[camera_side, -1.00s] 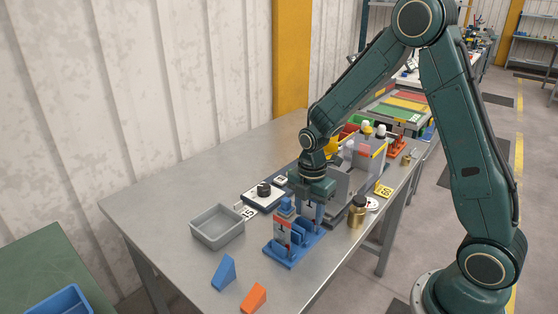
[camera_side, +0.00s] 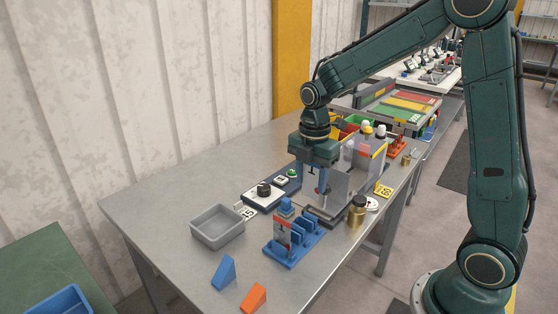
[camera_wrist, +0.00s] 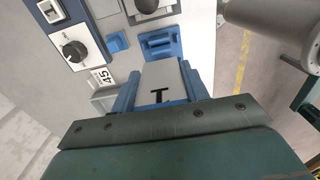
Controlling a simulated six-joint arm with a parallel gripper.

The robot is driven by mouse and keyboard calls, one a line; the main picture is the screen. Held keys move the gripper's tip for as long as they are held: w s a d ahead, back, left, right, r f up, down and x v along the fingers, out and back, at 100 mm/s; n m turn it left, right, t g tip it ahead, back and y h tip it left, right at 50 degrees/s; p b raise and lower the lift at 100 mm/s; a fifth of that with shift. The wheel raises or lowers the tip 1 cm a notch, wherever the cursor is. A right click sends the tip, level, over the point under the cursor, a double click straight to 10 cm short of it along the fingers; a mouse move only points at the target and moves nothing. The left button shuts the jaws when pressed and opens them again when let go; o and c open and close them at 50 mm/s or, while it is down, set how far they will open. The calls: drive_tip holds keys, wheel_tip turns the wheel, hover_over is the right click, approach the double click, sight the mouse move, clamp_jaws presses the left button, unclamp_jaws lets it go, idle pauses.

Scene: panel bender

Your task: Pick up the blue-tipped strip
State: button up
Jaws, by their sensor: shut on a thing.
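My gripper (camera_side: 317,184) is shut on a flat grey strip (camera_wrist: 162,84). In the wrist view the strip sits between the two blue fingers and carries a black mark. I cannot tell a blue tip apart from the blue fingers. In the side view the held strip is hard to separate from the fingers. The gripper is above the table, behind the blue rack (camera_side: 281,256) and just left of the grey bender (camera_side: 345,190). A strip with a red patch (camera_side: 282,232) stands in the rack.
A grey bin (camera_side: 218,239), a knob box (camera_side: 263,197) and a "45" tag (camera_side: 245,211) lie to the left. A brass weight (camera_side: 356,214) stands at right. Blue (camera_side: 224,272) and orange (camera_side: 253,297) wedges lie in front.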

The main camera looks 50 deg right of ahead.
wheel_tip(320, 180, up, 10)
drive_tip(key=shift+r, duration=0.1)
idle(0.8)
drive_tip(key=d+f, duration=0.3)
drive_tip(key=d, duration=0.2)
drive_tip(key=d+f, duration=0.3)
drive_tip(key=d, duration=0.3)
drive_tip(key=d+f, duration=0.2)
drive_tip(key=d, duration=0.3)
drive_tip(key=shift+w+d+f, duration=0.15)
drive_tip(key=shift+d+f, duration=0.2)
drive_tip(key=shift+f, duration=0.05)
drive_tip(key=shift+d+f, duration=0.3)
drive_tip(key=shift+d, duration=0.25)
drive_tip(key=shift+f, duration=0.2)
drive_tip(key=shift+f, duration=2.55)
drive_tip(key=shift+f, duration=1.5)
